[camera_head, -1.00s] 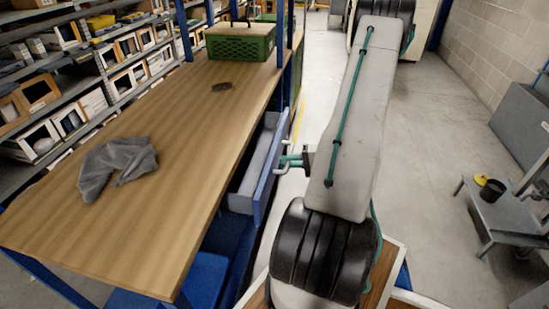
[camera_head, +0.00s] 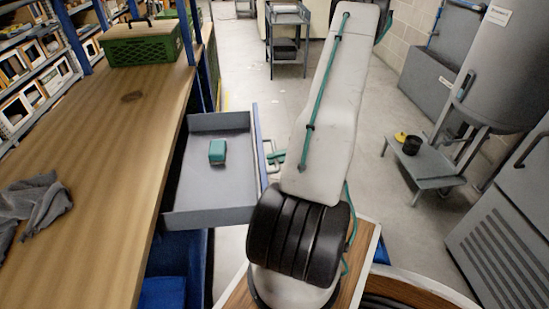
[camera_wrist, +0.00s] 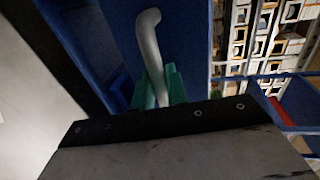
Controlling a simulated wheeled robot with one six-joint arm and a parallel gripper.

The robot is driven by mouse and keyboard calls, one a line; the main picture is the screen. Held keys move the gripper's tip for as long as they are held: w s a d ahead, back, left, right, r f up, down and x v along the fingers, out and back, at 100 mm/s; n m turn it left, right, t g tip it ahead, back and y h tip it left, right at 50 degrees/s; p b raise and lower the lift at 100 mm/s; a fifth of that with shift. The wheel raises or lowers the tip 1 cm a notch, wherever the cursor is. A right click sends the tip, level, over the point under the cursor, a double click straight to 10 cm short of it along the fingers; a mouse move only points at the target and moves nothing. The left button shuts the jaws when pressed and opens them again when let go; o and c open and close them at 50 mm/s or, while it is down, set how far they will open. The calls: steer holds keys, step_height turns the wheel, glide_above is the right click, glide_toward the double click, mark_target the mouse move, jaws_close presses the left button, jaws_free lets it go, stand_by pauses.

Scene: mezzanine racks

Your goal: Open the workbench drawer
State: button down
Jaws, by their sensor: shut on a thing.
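The workbench drawer (camera_head: 200,195) is pulled out from under the wooden bench top (camera_head: 120,150), grey inside with a blue front (camera_head: 259,150). A small teal box (camera_head: 217,151) lies in it. My gripper (camera_head: 277,158) is at the drawer's front, largely hidden behind my arm. In the wrist view, my gripper's teal fingers (camera_wrist: 158,90) are shut on the grey bar handle (camera_wrist: 150,45), which stands against the blue front.
A green crate (camera_head: 143,45) stands at the bench's far end and a grey cloth (camera_head: 35,205) lies at left. Grey floor (camera_head: 240,75) is open beyond the drawer. A low grey stand (camera_head: 425,165) with a black pot (camera_head: 411,145) is at right.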

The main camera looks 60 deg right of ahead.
stand_by(0.3)
steer(key=c, duration=1.5)
jaws_free()
steer(key=shift+s+d, duration=0.1)
steer(key=shift+s, duration=0.05)
steer(key=v, duration=0.7)
steer(key=shift+s+d, duration=0.2)
steer(key=shift+s, duration=0.05)
